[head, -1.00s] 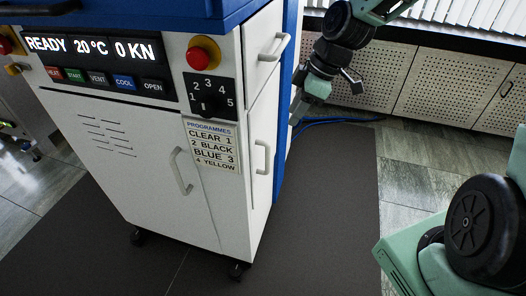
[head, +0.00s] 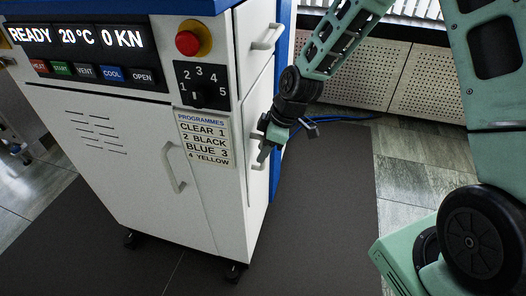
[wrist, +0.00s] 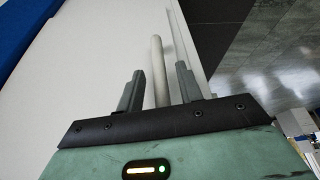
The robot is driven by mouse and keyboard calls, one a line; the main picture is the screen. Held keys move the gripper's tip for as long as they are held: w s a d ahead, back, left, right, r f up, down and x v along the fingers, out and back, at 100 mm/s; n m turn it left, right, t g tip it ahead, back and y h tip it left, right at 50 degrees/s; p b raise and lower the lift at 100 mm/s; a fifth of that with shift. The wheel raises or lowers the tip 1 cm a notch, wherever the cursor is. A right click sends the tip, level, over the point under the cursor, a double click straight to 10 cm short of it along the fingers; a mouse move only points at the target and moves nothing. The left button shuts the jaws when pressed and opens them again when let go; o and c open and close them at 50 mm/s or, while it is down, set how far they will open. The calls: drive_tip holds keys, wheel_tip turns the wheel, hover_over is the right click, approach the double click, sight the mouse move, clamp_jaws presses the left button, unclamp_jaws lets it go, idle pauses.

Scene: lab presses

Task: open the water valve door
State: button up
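The lower white door (head: 257,195) on the right side of the press has a pale vertical bar handle (wrist: 157,62). I take it for the water valve door, though no label on it shows. It looks shut. My gripper (head: 264,152) is at this handle in the head view and hides part of it. In the wrist view, the two grey fingers of my gripper (wrist: 159,82) are apart, with the handle bar between them. Gaps show on both sides of the bar, so the fingers are not closed on it.
An upper side handle (head: 269,37) sits above my gripper. The press front has a door handle (head: 172,167), a programme dial (head: 199,94) and a red button (head: 188,43). A blue cable (head: 345,119) lies on the floor behind. Dark mat (head: 325,200) to the right is clear.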

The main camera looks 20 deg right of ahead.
drive_tip(key=shift+a+f, duration=0.15)
drive_tip(key=shift+f, duration=0.25)
drive_tip(key=shift+c, duration=0.4)
